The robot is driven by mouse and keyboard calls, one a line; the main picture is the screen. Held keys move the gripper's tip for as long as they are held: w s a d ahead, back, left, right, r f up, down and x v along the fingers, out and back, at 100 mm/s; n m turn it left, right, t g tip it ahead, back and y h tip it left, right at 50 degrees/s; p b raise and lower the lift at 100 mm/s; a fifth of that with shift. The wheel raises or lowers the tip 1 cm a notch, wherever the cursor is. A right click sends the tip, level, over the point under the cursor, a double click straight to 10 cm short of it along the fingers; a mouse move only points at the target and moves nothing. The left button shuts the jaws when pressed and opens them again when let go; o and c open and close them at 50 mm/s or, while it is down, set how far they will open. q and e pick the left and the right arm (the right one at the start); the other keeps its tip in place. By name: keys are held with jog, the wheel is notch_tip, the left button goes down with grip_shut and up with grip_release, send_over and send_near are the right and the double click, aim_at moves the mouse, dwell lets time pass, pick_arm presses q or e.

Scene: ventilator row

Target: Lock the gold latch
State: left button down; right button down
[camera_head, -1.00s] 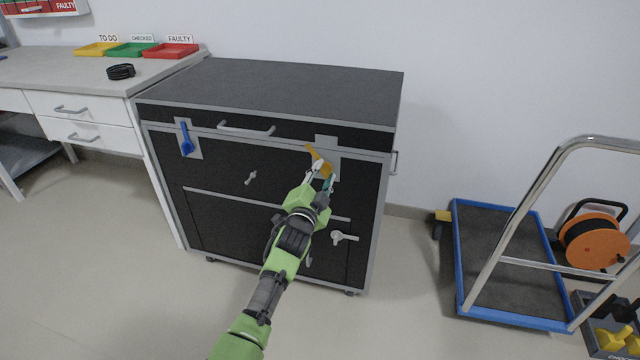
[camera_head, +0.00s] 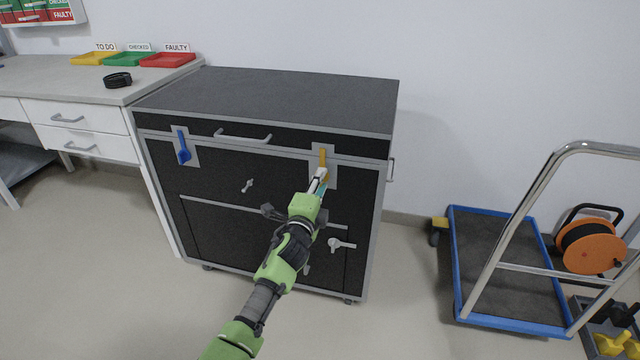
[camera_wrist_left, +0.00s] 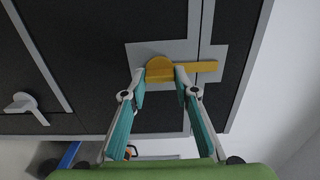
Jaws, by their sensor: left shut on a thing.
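The gold latch (camera_head: 323,156) is on a light grey plate at the upper right of the black cabinet's front. It stands nearly upright in the head view, its upper end over the seam below the lid. My left gripper (camera_head: 319,180) is at the latch's lower end and partly hides it. In the left wrist view, the gripper's fingertips (camera_wrist_left: 168,75) are on either side of the rounded part of the gold latch (camera_wrist_left: 160,68), shut on it. The latch's narrow bar points right there, across the gap between two plates. My right gripper is not in view.
A blue latch (camera_head: 183,148) hangs at the cabinet's upper left. A lid handle (camera_head: 243,137) and a lower grey handle (camera_head: 341,244) are on the cabinet (camera_head: 265,95). A blue-edged trolley (camera_head: 505,319) stands at right. A workbench (camera_head: 50,75) stands at left.

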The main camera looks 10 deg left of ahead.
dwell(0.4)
pick_arm(q)
jog(key=c, duration=1.6)
grip_release()
jog(key=s, duration=1.2)
jog(key=shift+a, duration=0.15)
